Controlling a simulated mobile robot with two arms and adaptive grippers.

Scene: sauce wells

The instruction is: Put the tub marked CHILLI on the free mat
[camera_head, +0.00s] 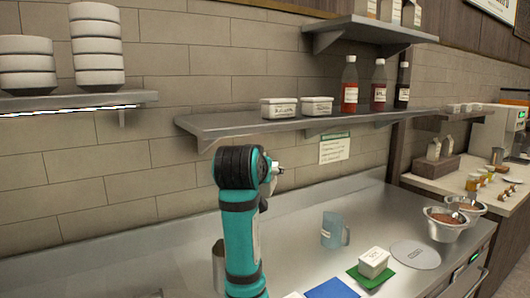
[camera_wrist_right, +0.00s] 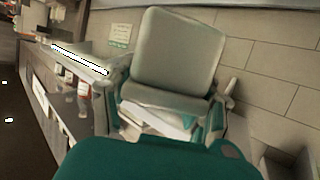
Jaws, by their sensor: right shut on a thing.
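My right gripper (camera_wrist_right: 170,98) is shut on a pale tub (camera_wrist_right: 177,50), which fills the middle of the right wrist view. No readable label shows on its visible face. In the head view my teal right arm rises in the middle; a small part of the gripper (camera_head: 274,172) shows beyond the wrist, and the held tub is hidden. A blue mat (camera_head: 333,289) lies on the counter at the bottom edge, its visible part bare. A green mat (camera_head: 357,279) beside it bears a white tub (camera_head: 374,261), label too small to read. My left gripper is not in view.
A wall shelf (camera_head: 225,125) holds two white tubs (camera_head: 279,108) and several sauce bottles (camera_head: 349,85). A blue jug (camera_head: 334,231) and a round grey disc (camera_head: 415,254) are on the counter. Metal bowls (camera_head: 445,224) stand at the right.

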